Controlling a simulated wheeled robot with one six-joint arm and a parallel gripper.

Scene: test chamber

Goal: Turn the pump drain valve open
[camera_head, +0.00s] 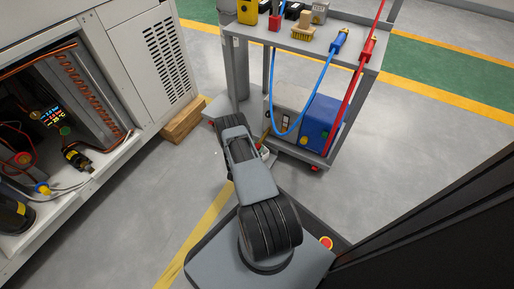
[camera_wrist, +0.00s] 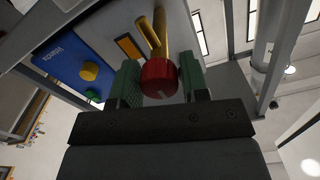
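A red round knob (camera_wrist: 160,76) with a pale mark on its face sits between the two green-padded fingers of my gripper (camera_wrist: 161,82) in the wrist view. Brass-coloured pipework (camera_wrist: 155,38) rises behind the knob. The pads lie close on both sides of the knob, and I cannot tell whether they press on it. The blue panel of the pump unit (camera_wrist: 63,58), with a yellow knob and a green knob, is at the upper left.
The cart's upper shelf (camera_head: 312,43) overhangs the unit and carries several items. A blue hose (camera_head: 326,75) and a red hose (camera_head: 356,80) hang down in front. A wooden block (camera_head: 184,121) lies beside the open cabinet (camera_head: 150,50) at left.

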